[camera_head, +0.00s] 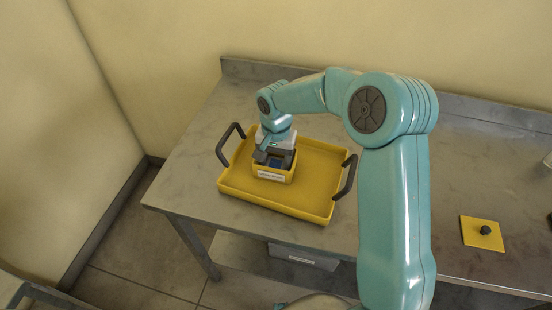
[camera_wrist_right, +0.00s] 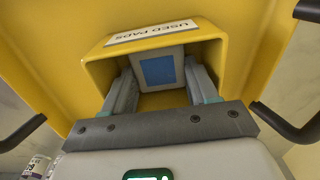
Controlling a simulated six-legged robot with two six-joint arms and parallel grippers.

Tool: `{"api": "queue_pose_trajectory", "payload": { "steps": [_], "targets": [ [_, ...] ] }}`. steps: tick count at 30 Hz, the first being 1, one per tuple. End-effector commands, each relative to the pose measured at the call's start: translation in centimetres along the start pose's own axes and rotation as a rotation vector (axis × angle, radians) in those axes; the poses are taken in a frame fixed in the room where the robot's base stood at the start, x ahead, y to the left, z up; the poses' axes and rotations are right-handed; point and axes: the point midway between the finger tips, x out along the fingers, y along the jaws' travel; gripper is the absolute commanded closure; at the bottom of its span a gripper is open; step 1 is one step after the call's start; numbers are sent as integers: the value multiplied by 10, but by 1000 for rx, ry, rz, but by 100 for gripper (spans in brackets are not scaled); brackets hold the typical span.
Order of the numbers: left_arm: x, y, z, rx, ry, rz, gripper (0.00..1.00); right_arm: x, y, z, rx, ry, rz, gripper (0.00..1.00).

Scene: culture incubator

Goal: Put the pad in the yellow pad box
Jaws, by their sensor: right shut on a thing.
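The yellow pad box (camera_head: 287,178) stands in the yellow tray on the metal table, with its white label facing me. In the right wrist view the box (camera_wrist_right: 214,62) carries the words "USED PADS" on its rim. My right gripper (camera_head: 273,160) points down into the box's open top. Its two fingers (camera_wrist_right: 160,88) are inside the box walls, shut on the pad (camera_wrist_right: 157,71), a pale square with a blue middle. I cannot tell whether the pad touches the box floor. My left gripper is not in view.
The yellow tray (camera_head: 318,161) has dark handles at its left (camera_head: 228,145) and right (camera_head: 346,177). A yellow square plate with a dark knob (camera_head: 483,232) lies at the table's right. A labelled drawer (camera_head: 303,256) is below the table. The table's left part is clear.

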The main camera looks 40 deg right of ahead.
Motion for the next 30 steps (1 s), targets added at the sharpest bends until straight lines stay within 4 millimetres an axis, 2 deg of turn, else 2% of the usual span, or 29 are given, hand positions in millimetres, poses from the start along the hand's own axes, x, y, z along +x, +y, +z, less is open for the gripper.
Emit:
{"api": "queue_pose_trajectory", "payload": {
  "steps": [2, 3, 4, 13, 17, 20, 27, 30],
  "targets": [
    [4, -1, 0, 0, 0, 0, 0, 4, 0, 0, 0, 0, 0, 70],
    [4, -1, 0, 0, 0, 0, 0, 4, 0, 0, 0, 0, 0, 39],
    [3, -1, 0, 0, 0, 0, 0, 3, 0, 0, 0, 0, 0, 31],
    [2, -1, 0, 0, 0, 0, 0, 2, 0, 0, 0, 0, 0, 31],
    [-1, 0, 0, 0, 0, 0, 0, -6, 0, 0, 0, 2, -1, 31],
    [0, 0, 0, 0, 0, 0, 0, -24, 0, -1, 0, 4, -2, 31],
    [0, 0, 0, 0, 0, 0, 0, -81, -1, 0, -1, 4, -3, 31],
    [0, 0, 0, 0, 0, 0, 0, -99, 0, 0, -1, 2, -2, 31]
  ]
}}
